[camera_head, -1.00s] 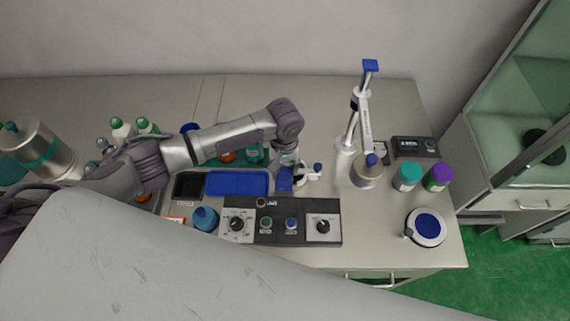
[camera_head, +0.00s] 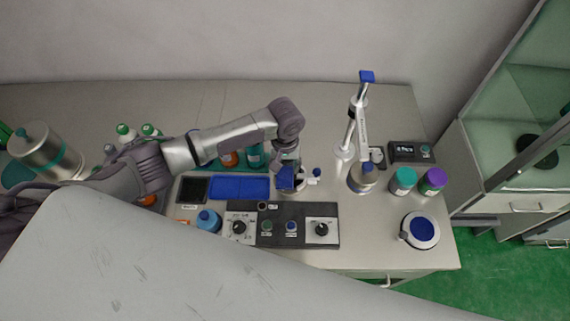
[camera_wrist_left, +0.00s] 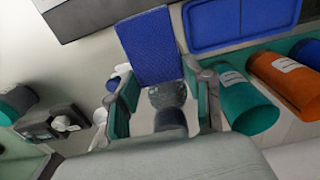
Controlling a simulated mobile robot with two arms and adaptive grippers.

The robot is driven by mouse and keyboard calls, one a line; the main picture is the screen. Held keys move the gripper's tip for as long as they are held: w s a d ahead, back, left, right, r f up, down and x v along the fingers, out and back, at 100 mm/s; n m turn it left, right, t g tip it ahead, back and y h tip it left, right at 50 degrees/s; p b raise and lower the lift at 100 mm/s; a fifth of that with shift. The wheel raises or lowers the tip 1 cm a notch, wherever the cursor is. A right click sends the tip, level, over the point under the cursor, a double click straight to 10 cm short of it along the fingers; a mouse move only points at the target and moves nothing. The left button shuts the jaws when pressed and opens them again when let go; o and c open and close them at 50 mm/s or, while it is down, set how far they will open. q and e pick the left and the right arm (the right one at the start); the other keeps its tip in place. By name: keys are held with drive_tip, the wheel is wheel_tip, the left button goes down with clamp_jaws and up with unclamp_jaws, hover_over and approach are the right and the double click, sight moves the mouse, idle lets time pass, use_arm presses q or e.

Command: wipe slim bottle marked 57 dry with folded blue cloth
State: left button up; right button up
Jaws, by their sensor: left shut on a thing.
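My left gripper (camera_head: 288,180) is near the middle of the bench, just right of the blue tray. The folded blue cloth (camera_head: 286,178) is at its fingertips. No label reading 57 is legible, so I cannot tell which bottle is the slim one. My right gripper is not in view.
A blue tray (camera_head: 240,178) lies left of the gripper, with teal (camera_wrist_left: 245,102) and orange (camera_wrist_left: 290,82) bottles beside it. A black control panel (camera_head: 282,225) lies in front. A tall white applicator stand (camera_head: 345,153) and several jars stand to the right. The back bench is clear.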

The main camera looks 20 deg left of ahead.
use_arm(q)
drive_tip(key=shift+f+b, duration=1.1)
drive_tip(key=shift+f, duration=1.25)
drive_tip(key=shift+s, duration=0.2)
drive_tip(key=shift+f, duration=0.1)
drive_tip(key=shift+r+p, duration=0.4)
drive_tip(key=shift+p, duration=0.1)
drive_tip(key=shift+w+r+p, duration=0.2)
drive_tip(key=shift+r+p, duration=0.25)
drive_tip(key=shift+p, duration=0.1)
drive_tip(key=shift+r+p, duration=0.5)
drive_tip(key=shift+w+r+p, duration=0.1)
drive_tip(key=shift+r+p, duration=0.2)
drive_tip(key=shift+r, duration=0.8)
